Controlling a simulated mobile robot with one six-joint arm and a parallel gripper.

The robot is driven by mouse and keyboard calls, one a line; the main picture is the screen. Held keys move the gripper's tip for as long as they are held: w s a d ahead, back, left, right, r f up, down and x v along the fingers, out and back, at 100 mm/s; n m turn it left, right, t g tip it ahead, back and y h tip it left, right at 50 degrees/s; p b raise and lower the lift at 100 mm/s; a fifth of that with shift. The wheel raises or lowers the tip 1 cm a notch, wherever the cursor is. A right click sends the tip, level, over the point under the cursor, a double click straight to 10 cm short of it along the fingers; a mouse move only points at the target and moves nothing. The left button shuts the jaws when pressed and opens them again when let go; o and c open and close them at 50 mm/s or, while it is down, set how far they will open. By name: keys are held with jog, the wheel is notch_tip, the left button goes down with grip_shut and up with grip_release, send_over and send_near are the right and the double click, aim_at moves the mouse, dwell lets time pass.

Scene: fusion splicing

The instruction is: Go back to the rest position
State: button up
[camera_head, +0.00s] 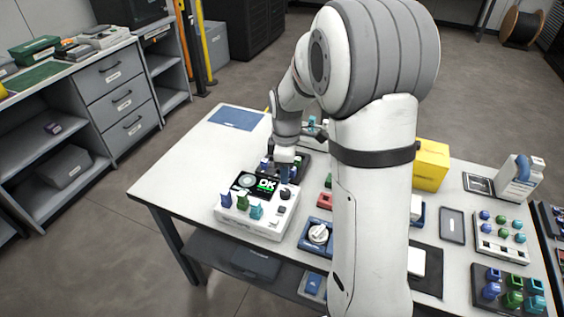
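My arm rises in the middle of the head view and bends over the white table (175,172). My gripper (287,172) points down at the right rear of a white device (250,222) whose screen reads OK in green. A dark tray (303,166) lies behind the gripper.
Blue, green and teal pieces stand on the device's front. A blue unit with a white dial (318,233), a yellow box (431,165), a dark grey tray (452,224) and racks of coloured pieces (501,236) are on the right. The table's left part is clear apart from a blue mat (237,118).

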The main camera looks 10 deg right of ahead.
jog(key=shift+s+r, duration=0.15)
jog(key=shift+r, duration=0.1)
jog(key=s+r+m+t, duration=0.1)
jog(key=s+r+m, duration=0.4)
jog(key=s, duration=0.5)
jog(key=s+r+m+t, duration=0.1)
jog(key=s+r+m, duration=0.4)
jog(key=s+m, duration=0.4)
jog(key=shift+s+a+r+t, duration=0.2)
jog(key=shift+s+t, duration=0.2)
jog(key=shift+s, duration=0.8)
